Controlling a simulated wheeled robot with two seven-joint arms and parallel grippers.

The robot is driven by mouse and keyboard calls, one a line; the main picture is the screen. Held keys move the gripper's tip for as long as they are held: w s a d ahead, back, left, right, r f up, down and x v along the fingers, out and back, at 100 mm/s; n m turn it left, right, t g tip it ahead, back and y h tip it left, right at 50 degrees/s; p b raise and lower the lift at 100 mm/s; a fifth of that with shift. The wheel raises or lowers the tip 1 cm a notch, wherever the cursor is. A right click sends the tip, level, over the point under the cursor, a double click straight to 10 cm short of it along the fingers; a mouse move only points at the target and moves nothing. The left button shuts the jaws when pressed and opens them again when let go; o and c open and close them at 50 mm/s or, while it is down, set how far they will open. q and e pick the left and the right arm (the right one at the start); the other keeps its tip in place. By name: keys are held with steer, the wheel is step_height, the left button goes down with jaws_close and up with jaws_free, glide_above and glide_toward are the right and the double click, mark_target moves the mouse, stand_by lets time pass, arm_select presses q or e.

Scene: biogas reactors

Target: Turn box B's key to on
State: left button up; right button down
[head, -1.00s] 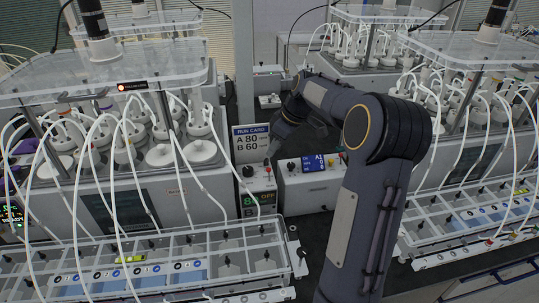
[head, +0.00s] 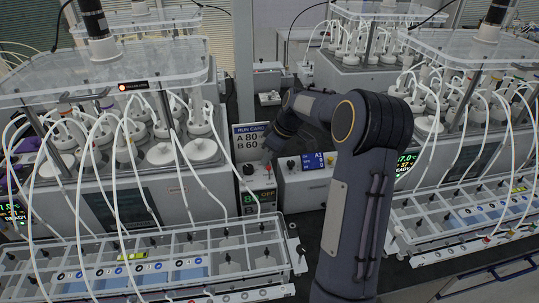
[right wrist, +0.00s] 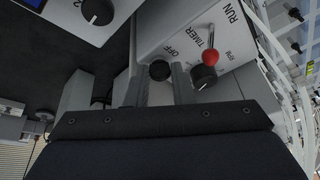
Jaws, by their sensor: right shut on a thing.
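In the right wrist view my two fingers (right wrist: 160,90) are shut around a small dark round knob or key (right wrist: 160,70) close to the word OFF. A red-tipped lever (right wrist: 210,57) and a black knob (right wrist: 204,77) sit to its right, near the words TIMER and RUN. My left gripper is not in view.
A second box (head: 305,180) with a blue display stands just right; its black knob (right wrist: 97,11) shows in the right wrist view. The run card (head: 248,141) reads A 80, B 60. Reactor rigs with looping white tubes stand both sides, with clear trays (head: 140,262) in front.

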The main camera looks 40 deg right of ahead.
steer(key=shift+a+f+m+h+b, duration=0.15)
steer(key=shift+m+h+b, duration=0.25)
steer(key=shift+m+b, duration=0.65)
steer(key=m+h, duration=0.1)
steer(key=m, duration=0.2)
steer(key=shift+a+t, duration=0.15)
steer(key=shift+t, duration=0.15)
steer(key=m+h, duration=0.1)
steer(key=m, duration=0.1)
steer(key=m+h, duration=0.1)
steer(key=m, duration=0.2)
steer(key=shift+a+r, duration=0.2)
steer(key=shift+m, duration=0.35)
steer(key=c, duration=1.5)
jaws_free()
steer(key=shift+c, duration=0.2)
steer(key=b+v, duration=0.1)
steer(key=v, duration=0.6)
steer(key=shift+r, duration=0.4)
